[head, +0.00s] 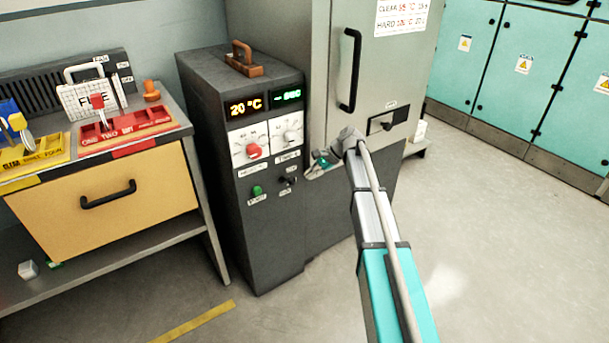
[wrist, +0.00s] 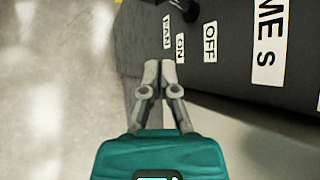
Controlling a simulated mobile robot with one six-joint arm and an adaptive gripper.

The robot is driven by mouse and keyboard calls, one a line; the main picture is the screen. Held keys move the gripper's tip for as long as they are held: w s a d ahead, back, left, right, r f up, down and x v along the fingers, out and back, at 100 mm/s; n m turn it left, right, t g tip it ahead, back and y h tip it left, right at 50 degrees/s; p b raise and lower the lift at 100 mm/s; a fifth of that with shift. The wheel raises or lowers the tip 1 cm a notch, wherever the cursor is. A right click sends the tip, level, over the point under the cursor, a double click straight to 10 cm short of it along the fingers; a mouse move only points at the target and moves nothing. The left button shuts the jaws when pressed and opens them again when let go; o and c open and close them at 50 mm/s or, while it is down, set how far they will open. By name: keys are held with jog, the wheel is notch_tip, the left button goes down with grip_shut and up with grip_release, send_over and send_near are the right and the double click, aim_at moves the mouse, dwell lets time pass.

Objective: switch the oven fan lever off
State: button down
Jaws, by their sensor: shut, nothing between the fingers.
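The oven fan lever (head: 288,180) is a small dark lever on the lower right of the dark oven control cabinet, below the white dials. In the wrist view a dark part of it (wrist: 186,9) shows at the top edge, cut off by the frame, near labels FAN, ON and OFF. Its exact setting cannot be told. My gripper (head: 318,167) is shut and empty, just right of the lever in the head view. In the wrist view its fingertips (wrist: 159,72) lie close together beside the FAN and ON labels, apart from the lever.
The cabinet also has a red-knobbed dial (head: 253,150), a second dial (head: 290,137) and a green button (head: 257,190). The grey oven door (head: 375,70) with a black handle (head: 349,70) stands right behind my arm. A bench with a yellow drawer (head: 130,200) is at left.

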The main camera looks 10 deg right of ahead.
jog(key=shift+w+p+v, duration=0.2)
jog(key=shift+p+v, duration=0.75)
jog(key=shift+v, duration=0.5)
jog(key=shift+w+p+v, duration=0.2)
jog(key=shift+p+v, duration=0.75)
jog(key=shift+v, duration=0.5)
jog(key=shift+a+r, duration=0.15)
jog(key=shift+s, duration=0.1)
jog(key=s+f+n+h, duration=0.3)
jog(key=s+n+h, duration=0.2)
jog(key=s, duration=1.1)
jog(key=s+f+n+h, duration=0.2)
jog(key=s+n+h, duration=0.3)
jog(key=s, duration=1.1)
notch_tip(320, 180, up, 26)
jog(key=y+p, duration=0.1)
jog(key=p, duration=2.5)
jog(key=shift+w+f+n+g, duration=0.25)
jog(key=shift+w+n+g, duration=0.15)
